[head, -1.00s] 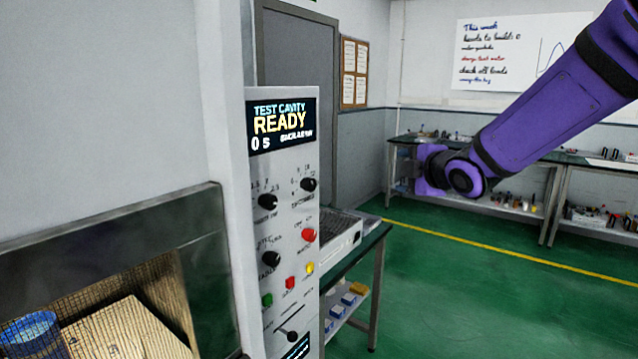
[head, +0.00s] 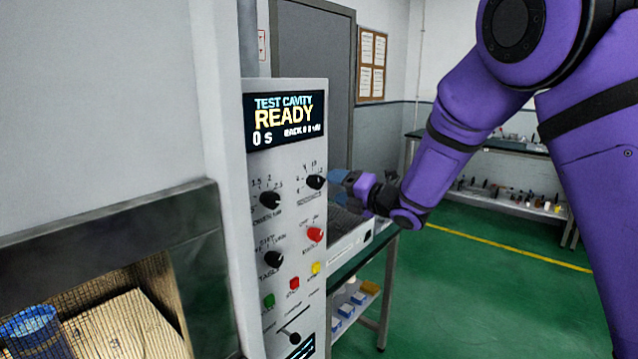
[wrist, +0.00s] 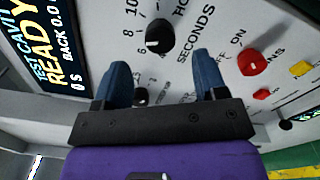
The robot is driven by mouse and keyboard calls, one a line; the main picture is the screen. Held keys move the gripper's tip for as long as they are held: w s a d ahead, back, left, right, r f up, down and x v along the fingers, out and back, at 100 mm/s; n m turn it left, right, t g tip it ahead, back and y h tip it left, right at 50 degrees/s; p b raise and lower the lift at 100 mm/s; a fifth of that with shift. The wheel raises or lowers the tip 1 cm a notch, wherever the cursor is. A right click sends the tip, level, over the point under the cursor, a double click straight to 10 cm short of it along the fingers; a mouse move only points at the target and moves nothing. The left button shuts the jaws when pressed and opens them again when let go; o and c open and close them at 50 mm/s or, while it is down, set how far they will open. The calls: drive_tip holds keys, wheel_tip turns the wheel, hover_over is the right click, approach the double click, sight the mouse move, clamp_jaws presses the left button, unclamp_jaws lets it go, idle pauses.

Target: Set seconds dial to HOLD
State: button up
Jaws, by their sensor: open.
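The seconds dial is a black knob (head: 316,181) at the upper right of the grey control panel (head: 285,230), below the display. In the wrist view the dial (wrist: 158,38) has SECONDS and a partly cut-off HO… printed beside it, and 8 and 10 near it. Its pale mark is small, and I cannot read its setting surely. The display (head: 285,121) reads READY and 0 s. My gripper (head: 338,178) is just right of the dial. In the wrist view my gripper (wrist: 163,68) is open and empty, its blue fingers apart, with the dial just beyond the gap.
Another black knob (head: 270,200) sits left of the dial, and a third (head: 272,259) sits lower. A red knob (head: 315,234) is below the seconds dial. Small coloured buttons and a slider (head: 290,336) are further down. A bench (head: 385,245) stands behind, right of the panel.

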sight(320, 182)
drive_tip(key=x, duration=0.6)
drive_tip(key=shift+w+a, duration=0.25)
drive_tip(key=shift+c, duration=0.5)
drive_tip(key=c, duration=0.8)
drive_tip(key=shift+c, duration=0.2)
